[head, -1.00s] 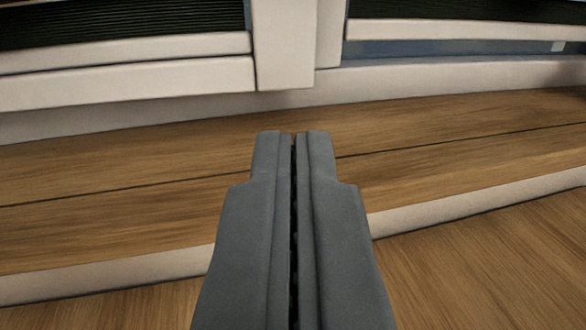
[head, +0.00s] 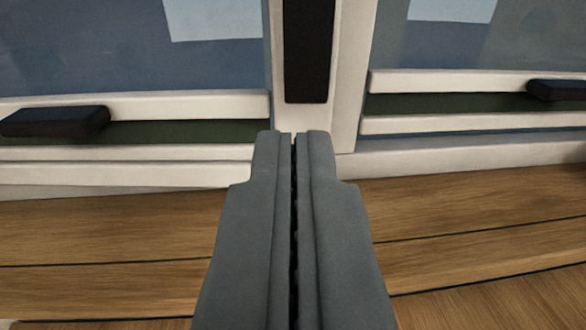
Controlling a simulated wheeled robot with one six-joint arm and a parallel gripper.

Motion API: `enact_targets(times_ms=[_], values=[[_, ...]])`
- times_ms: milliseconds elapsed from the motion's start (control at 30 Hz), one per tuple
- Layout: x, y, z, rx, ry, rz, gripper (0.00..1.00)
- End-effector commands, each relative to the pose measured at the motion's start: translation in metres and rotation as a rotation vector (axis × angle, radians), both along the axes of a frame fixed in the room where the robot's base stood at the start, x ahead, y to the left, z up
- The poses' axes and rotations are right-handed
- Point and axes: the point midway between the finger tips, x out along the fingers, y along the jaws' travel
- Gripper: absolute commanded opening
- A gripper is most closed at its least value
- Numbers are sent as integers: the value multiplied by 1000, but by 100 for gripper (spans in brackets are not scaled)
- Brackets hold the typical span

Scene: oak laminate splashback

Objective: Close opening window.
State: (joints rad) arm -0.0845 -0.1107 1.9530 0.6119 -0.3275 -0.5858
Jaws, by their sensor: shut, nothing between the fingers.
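A white-framed window (head: 180,105) fills the top of the head view, with a left pane (head: 100,60) and a right pane (head: 460,45). Dark handles stick out at the lower rails, one on the left (head: 55,121) and one at the right edge (head: 560,89). A white middle post (head: 347,90) with a black strip (head: 307,45) stands between the panes. Dark green bands show between each pane's rail and the rail below it; I cannot tell how far either sash stands open. My gripper (head: 293,135) is shut and empty, its tips in front of the post's foot. Contact is unclear.
A wooden ledge of planks (head: 110,230) runs below the window on both sides of my gripper. The wood surface is clear in view. The tops of the panes are out of the picture.

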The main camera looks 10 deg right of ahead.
Motion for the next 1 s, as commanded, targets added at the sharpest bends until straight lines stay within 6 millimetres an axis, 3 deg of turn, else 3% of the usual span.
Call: enact_targets(times_ms=[300,500,1000], values=[[49,-5,-1,-1,1,0,0],[71,-7,-1,-1,0,0,0],[82,-8,0,0,0,0,0]])
